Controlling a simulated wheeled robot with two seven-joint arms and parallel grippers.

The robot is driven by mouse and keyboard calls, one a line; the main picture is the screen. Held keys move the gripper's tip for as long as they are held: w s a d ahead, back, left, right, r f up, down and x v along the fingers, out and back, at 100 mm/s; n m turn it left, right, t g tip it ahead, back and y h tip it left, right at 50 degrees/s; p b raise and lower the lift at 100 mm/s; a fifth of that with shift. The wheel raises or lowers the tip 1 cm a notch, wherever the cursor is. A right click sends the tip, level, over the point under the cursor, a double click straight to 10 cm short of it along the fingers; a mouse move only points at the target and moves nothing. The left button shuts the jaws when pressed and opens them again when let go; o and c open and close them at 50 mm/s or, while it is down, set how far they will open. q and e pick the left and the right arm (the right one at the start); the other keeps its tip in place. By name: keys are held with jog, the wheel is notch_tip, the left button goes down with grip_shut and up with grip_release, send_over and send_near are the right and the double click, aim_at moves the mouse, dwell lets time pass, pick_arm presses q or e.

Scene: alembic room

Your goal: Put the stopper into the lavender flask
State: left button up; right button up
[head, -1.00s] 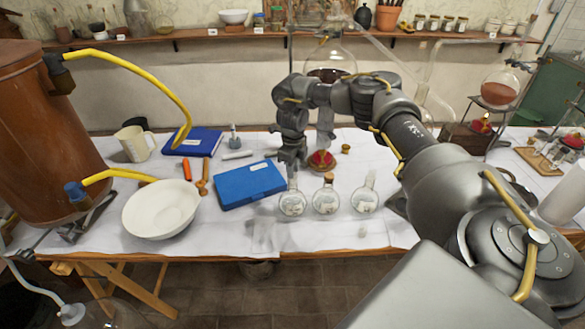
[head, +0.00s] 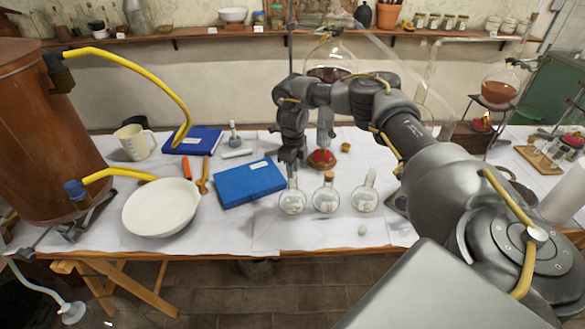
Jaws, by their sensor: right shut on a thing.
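Three small round glass flasks stand in a row near the table's front: a left flask (head: 291,203), a middle flask (head: 326,200) with a brown stopper in its neck, and a right flask (head: 365,200) whose neck shows no brown stopper. I cannot read their labels or tell which is the lavender one. My right gripper (head: 290,164) points down right above the neck of the left flask. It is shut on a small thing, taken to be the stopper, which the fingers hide. I cannot tell whether that touches the neck. My left gripper is not in view.
A blue box (head: 249,183) lies just left of the flasks. A white bowl (head: 161,207) stands farther left. A red-based piece (head: 322,159) stands behind the flasks. Clear white cloth lies at the front left of the flasks.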

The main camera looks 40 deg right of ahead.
jog(key=shift+f, duration=0.2)
dwell(0.5)
jog(key=o, duration=1.4)
jog(key=shift+r, duration=0.1)
jog(key=shift+r+p, duration=2.9)
jog(key=shift+r, duration=0.55)
